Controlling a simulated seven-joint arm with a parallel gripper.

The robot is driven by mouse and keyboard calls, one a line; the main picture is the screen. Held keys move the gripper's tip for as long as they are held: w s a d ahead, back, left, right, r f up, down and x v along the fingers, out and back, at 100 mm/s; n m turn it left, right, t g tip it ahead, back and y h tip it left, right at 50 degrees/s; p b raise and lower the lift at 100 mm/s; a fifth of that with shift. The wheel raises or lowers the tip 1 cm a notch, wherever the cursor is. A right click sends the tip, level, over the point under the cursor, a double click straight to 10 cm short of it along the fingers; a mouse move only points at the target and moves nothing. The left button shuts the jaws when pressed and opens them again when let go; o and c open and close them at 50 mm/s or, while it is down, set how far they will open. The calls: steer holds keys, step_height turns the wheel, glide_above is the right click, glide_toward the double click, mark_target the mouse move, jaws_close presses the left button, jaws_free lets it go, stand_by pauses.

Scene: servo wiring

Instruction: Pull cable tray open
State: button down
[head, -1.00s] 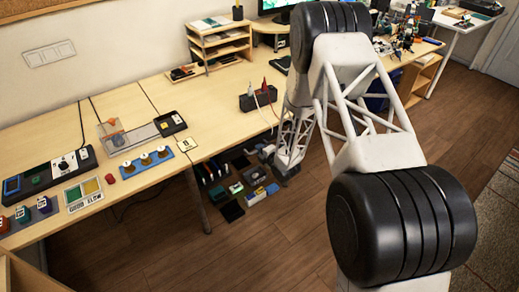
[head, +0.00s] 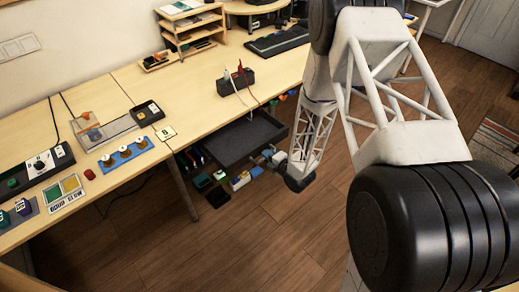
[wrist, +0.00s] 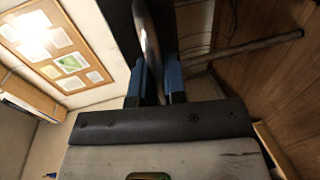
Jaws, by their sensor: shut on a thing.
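The cable tray (head: 238,143) is a dark, shallow, open-topped tray under the desk. In the head view it sticks out past the desk's front edge, and its inside looks empty. My gripper (head: 272,156) is at the tray's front right side, partly hidden by my wrist. In the wrist view my gripper (wrist: 154,78) has its two blue-padded fingers shut on the tray's handle (wrist: 148,40), a curved grey metal bar. The rear of the tray is hidden under the desktop.
A black holder (head: 235,84) with red and dark tools stands on the desk (head: 190,95) above the tray. Bins with small parts (head: 215,182) sit below the tray. A desk leg (head: 184,188) stands to its left. The wooden floor (head: 270,235) in front is clear.

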steer(key=shift+v, duration=0.95)
steer(key=shift+f, duration=0.2)
steer(key=c, duration=1.2)
jaws_free()
steer(key=shift+s+d, duration=0.1)
steer(key=v, duration=0.7)
steer(key=shift+s+d, duration=0.15)
